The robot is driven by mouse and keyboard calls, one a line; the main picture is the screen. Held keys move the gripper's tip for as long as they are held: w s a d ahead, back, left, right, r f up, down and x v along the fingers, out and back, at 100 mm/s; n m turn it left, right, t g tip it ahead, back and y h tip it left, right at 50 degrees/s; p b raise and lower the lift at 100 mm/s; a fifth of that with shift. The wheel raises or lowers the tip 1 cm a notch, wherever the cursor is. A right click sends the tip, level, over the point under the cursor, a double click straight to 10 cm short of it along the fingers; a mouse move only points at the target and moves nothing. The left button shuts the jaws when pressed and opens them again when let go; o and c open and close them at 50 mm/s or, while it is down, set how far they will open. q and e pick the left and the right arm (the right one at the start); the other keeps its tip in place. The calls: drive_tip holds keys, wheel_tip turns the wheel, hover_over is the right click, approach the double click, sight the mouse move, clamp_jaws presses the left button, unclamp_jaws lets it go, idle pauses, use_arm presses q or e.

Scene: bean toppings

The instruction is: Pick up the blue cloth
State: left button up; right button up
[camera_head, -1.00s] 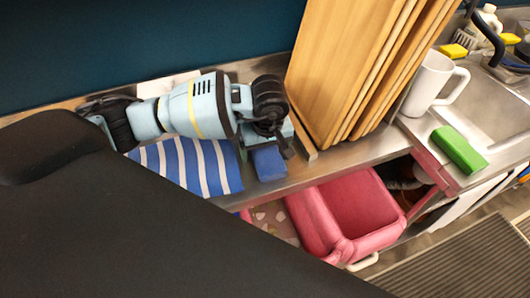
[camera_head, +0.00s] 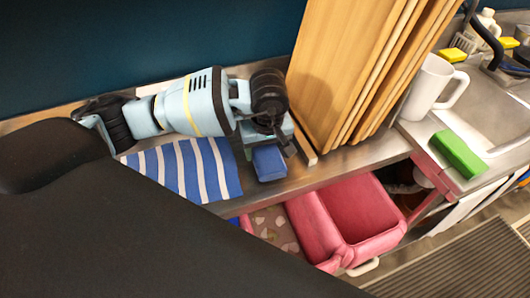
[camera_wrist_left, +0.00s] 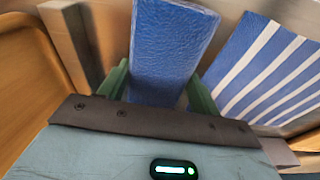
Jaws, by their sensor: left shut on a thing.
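The blue cloth (camera_head: 269,165) is a plain blue, block-like piece near the counter's front edge, just right of a striped blue and white cloth. It also shows in the left wrist view (camera_wrist_left: 170,50), with a finely textured surface. My left gripper (camera_wrist_left: 160,90) is shut on it, with one green finger along each side. In the head view my left gripper (camera_head: 262,148) comes in from the left and hides the cloth's back end. I cannot tell whether the cloth is clear of the counter. My right gripper is not in view.
The striped cloth (camera_head: 190,170) lies flat on the metal counter. Wooden boards (camera_head: 345,70) stand close on the right. Beyond them are a white mug (camera_head: 428,88), a green block (camera_head: 459,153) and a sink. A pink open bin (camera_head: 345,220) is below the counter edge.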

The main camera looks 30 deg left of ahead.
use_arm(q)
drive_tip(key=shift+s+r, duration=0.15)
drive_tip(key=shift+r, duration=0.6)
drive_tip(key=s+d+r, duration=0.1)
drive_tip(key=s, duration=1.4)
drive_tip(key=shift+s+d+r+b, duration=0.15)
drive_tip(key=shift+s+d+b, duration=0.2)
drive_tip(key=shift+d, duration=0.05)
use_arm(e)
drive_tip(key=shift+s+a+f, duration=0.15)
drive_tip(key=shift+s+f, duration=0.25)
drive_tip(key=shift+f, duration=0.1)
